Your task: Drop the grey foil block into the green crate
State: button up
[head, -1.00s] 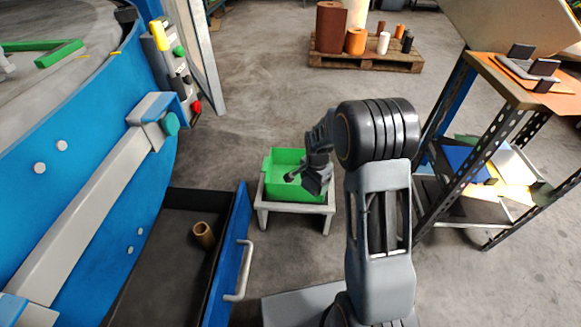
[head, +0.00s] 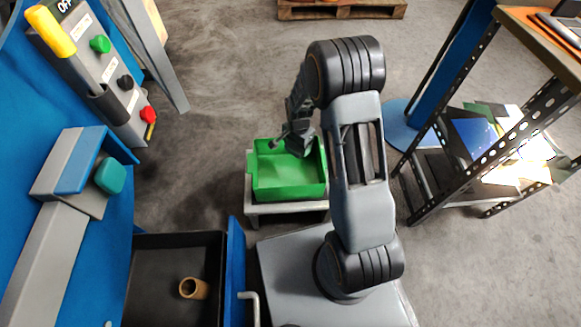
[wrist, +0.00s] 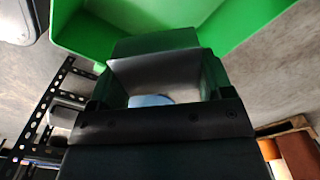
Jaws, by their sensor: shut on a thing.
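The green crate (head: 290,190) stands open on a low pale stand, left of my arm in the head view. Its green wall also shows at the top of the wrist view (wrist: 235,22). My gripper (head: 291,146) hangs over the back part of the crate's opening. It is shut on the grey foil block, whose grey face (wrist: 155,72) appears between the dark jaws in the wrist view. In the head view the block is hard to tell from the dark gripper. The crate's visible floor is bare.
An open drawer (head: 150,290) at lower left holds a brown ring (head: 194,288). A blue machine with a control panel (head: 95,70) stands left. A perforated metal rack (head: 455,130) stands right, a pallet (head: 340,10) at the back. Grey floor is clear behind the crate.

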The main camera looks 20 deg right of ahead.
jog(key=f+b, duration=0.1)
jog(key=f, duration=0.1)
jog(key=a+f+b, duration=0.1)
jog(key=f+b, duration=0.1)
jog(key=shift+a, duration=0.15)
jog(key=shift+f+b, duration=0.5)
jog(key=shift+f, duration=0.15)
jog(key=o, duration=0.9)
notch_tip(320, 180, up, 14)
jog(key=p, duration=0.6)
jog(key=shift+f, duration=0.1)
